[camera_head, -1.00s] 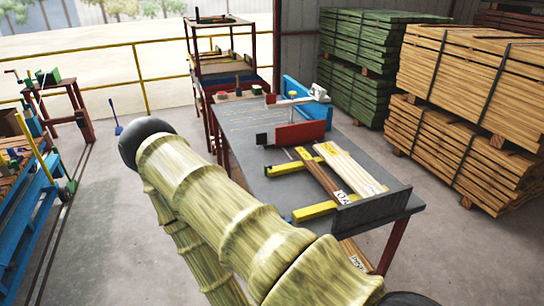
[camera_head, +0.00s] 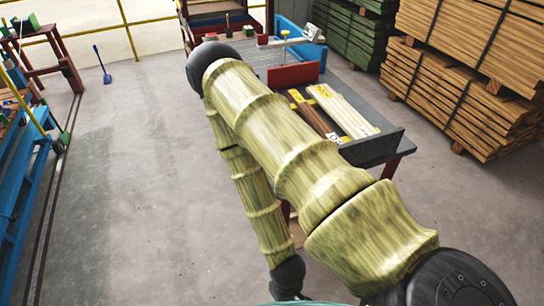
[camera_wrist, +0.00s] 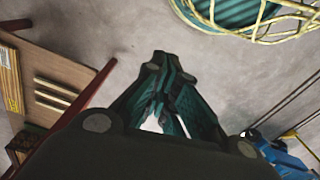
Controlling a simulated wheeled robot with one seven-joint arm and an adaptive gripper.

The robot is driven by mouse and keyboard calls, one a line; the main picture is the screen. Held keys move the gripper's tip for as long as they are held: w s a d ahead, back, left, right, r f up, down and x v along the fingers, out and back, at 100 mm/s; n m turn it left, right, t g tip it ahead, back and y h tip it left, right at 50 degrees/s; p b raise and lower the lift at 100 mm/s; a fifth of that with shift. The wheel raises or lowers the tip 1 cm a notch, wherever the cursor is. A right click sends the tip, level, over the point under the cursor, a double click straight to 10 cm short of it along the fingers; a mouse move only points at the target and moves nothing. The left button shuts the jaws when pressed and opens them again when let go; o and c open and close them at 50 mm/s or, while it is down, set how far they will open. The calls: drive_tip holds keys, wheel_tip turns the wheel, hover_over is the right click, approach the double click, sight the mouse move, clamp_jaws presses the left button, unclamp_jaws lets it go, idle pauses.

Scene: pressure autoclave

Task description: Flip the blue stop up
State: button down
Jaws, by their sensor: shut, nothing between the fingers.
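I cannot make out for sure which part is the blue stop. A blue upright panel (camera_head: 301,38) stands at the far end of the grey worktable (camera_head: 370,146), behind a red block (camera_head: 294,74). My gripper (camera_wrist: 163,62) shows in the wrist view with its dark green fingers together, empty, above bare grey floor. It touches nothing that I can see. In the head view my arm hides the gripper and the left side of the table.
Boards (camera_head: 342,110) lie at the table's near end. Stacked timber (camera_head: 460,100) stands right. A blue bench (camera_head: 22,165) stands left, and a blue long-handled tool (camera_head: 102,64) is on the floor. A teal round thing with yellow strands (camera_wrist: 250,15) shows in the wrist view. Floor left of my arm is clear.

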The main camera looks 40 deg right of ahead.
drive_tip(key=shift+w, duration=0.1)
drive_tip(key=w+d+r+n+t+b, duration=0.1)
drive_tip(key=w+d+r+n+b, duration=0.25)
drive_tip(key=w, duration=0.85)
drive_tip(key=w+d+r+n+b, duration=0.2)
drive_tip(key=w+d+r+n, duration=0.15)
drive_tip(key=w, duration=0.95)
drive_tip(key=w+d+r+n+h+b, duration=0.1)
drive_tip(key=w+d+r+n+b, duration=0.1)
drive_tip(key=w+d+r, duration=0.3)
drive_tip(key=w+d+r+n+h+b, duration=0.1)
drive_tip(key=w+d+r+n, duration=0.3)
drive_tip(key=r, duration=0.9)
drive_tip(key=w+d, duration=0.2)
drive_tip(key=w, duration=0.2)
drive_tip(key=shift+t+b, duration=0.4)
drive_tip(key=shift+w+d, duration=0.1)
drive_tip(key=shift+p+x, duration=0.65)
drive_tip(key=shift+x, duration=4.35)
drive_tip(key=shift+d, duration=0.2)
